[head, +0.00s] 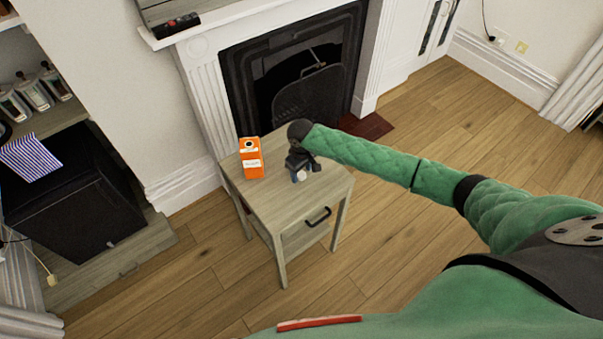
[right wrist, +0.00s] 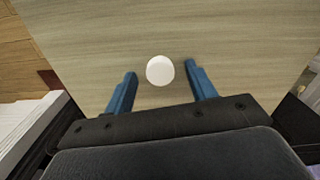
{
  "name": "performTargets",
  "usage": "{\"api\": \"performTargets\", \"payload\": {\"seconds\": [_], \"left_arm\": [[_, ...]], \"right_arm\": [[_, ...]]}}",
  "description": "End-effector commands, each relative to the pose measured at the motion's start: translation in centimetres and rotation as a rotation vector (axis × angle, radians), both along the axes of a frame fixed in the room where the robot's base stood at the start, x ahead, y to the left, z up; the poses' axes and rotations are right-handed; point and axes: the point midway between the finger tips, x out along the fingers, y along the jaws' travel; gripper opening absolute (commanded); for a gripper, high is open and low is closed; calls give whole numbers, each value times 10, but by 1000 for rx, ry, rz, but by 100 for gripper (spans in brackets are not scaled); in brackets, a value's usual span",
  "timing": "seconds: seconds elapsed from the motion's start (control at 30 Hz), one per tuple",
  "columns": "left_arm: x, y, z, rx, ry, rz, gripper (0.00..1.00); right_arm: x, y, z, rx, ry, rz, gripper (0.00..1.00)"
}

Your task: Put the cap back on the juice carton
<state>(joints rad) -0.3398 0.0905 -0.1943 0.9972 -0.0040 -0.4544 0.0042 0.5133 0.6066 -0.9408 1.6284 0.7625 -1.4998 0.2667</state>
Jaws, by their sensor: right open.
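The orange juice carton (head: 252,160) stands upright on the small wooden side table, toward its left side. A dark round opening shows on its top. The white round cap (head: 301,175) lies on the tabletop to the right of the carton. In the right wrist view the cap (right wrist: 160,70) sits between and slightly beyond the two blue fingertips, not visibly touched by them. My right gripper (head: 300,172) is open and points down over the table by the cap; it also shows in the right wrist view (right wrist: 161,82). My left gripper is not in view.
A black cabinet (head: 75,205) is at the left. A remote (head: 177,25) lies on the mantel. The tabletop around the cap is clear.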

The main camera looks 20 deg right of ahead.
Motion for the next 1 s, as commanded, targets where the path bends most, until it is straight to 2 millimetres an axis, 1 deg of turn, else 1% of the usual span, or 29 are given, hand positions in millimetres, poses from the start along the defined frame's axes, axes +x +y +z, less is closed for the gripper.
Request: {"api": "performTargets", "payload": {"seconds": [0.37,0.5,0.57,0.6,1.0], "left_arm": [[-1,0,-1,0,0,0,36],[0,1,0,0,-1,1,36],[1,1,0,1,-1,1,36],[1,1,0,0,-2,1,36],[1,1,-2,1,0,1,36]], "right_arm": [[0,0,-2,0,0,0,56],[0,0,-2,0,0,0,28],[0,0,-2,0,0,0,17],[0,0,-2,0,0,0,9],[0,0,-1,0,0,0,8]]}}
